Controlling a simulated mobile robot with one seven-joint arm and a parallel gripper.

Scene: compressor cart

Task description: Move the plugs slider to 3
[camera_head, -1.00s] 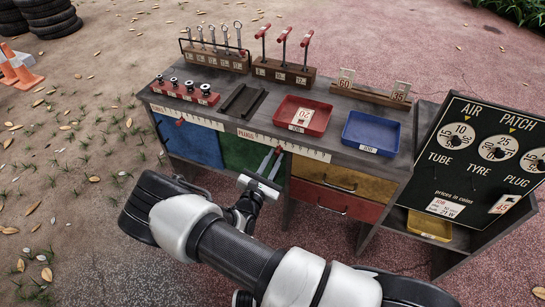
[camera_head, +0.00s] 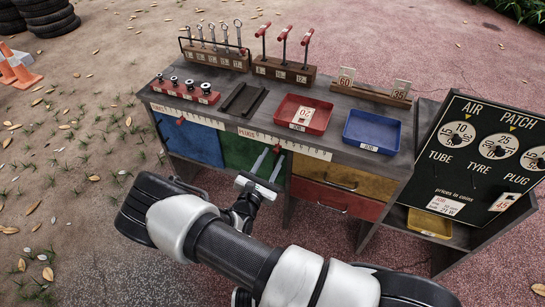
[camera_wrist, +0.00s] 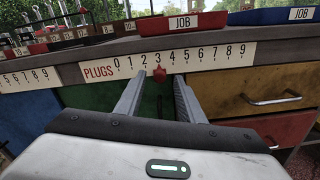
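The plugs scale (camera_head: 308,150) is a white strip numbered 0 to 9 on the front edge of the bench; it also shows in the wrist view (camera_wrist: 220,54). Its small red slider (camera_wrist: 160,73) sits just below the 3; it also shows in the head view (camera_head: 277,149). My gripper (camera_wrist: 158,85) is open, its two grey fingers spread to either side of the slider as the wrist camera sees it. In the head view my gripper (camera_head: 269,161) is in front of the scale, with nothing held. I see no contact with the slider.
The tubes scale (camera_head: 195,117) with its own red slider (camera_head: 180,121) lies to the left. A green door (camera_head: 240,153) and yellow drawer (camera_head: 345,178) are below. A red tray (camera_head: 325,112) and blue tray (camera_head: 372,128) stand on the bench. A black price board (camera_head: 485,160) stands right.

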